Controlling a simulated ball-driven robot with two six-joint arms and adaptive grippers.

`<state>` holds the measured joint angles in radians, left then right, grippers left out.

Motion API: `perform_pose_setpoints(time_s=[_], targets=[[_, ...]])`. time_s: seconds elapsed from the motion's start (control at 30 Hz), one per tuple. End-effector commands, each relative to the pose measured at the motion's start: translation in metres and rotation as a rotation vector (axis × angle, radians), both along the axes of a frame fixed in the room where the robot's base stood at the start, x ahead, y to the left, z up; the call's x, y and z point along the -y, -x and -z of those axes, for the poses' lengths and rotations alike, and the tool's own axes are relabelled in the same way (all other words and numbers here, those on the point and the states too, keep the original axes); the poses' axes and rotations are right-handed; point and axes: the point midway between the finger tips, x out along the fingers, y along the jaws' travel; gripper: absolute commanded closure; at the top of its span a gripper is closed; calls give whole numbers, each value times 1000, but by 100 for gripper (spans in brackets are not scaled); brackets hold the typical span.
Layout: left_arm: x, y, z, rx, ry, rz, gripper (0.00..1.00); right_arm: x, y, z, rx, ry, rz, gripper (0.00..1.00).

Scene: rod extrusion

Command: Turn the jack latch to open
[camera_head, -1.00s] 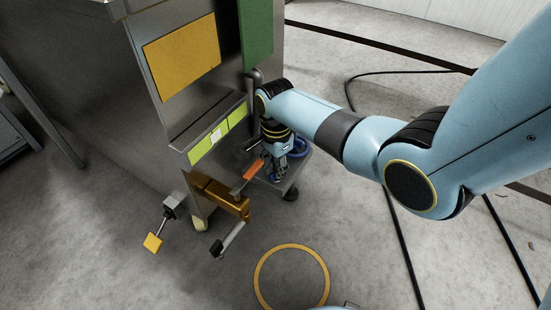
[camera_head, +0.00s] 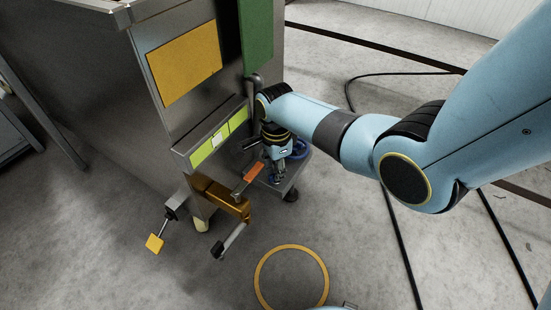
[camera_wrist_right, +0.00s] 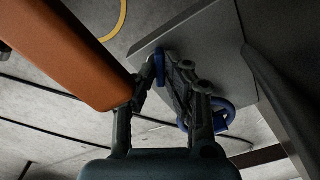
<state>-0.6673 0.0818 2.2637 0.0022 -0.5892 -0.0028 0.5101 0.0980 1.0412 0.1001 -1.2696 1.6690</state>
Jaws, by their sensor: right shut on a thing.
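A blue ring-shaped handle (camera_head: 299,150) sits low beside the steel machine, above a small grey plate (camera_head: 298,172). The wrist view shows blue parts of it, a loop (camera_wrist_right: 222,116) and a bar near the fingers (camera_wrist_right: 158,66). My right gripper (camera_head: 278,177) points down over the plate. In the wrist view the right gripper (camera_wrist_right: 174,72) has its fingers closed in on the blue part, partly hiding it. Which part of this is the latch I cannot tell. An orange grip (camera_head: 248,178) on a gold bracket (camera_head: 222,197) is close beside the gripper. My left gripper is not in view.
The orange grip looms large at left in the wrist view (camera_wrist_right: 75,50). A grey crank (camera_head: 231,240) and yellow pad (camera_head: 154,243) stick out from the machine. A yellow ring (camera_head: 291,277) marks open floor; dark cables (camera_head: 398,235) run at right.

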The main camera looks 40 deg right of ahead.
Motion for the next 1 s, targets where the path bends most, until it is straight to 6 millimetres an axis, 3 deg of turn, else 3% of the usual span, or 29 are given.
perform_pose_setpoints(time_s=[0.3,0.63,1.0], targets=[[0,-3,-13,13,0,0,60,0,0,-2,0,1,158,100],[0,-3,-13,13,0,0,60,0,0,0,-1,1,178,100],[0,-5,-22,22,0,0,60,0,0,-1,1,0,348,100]])
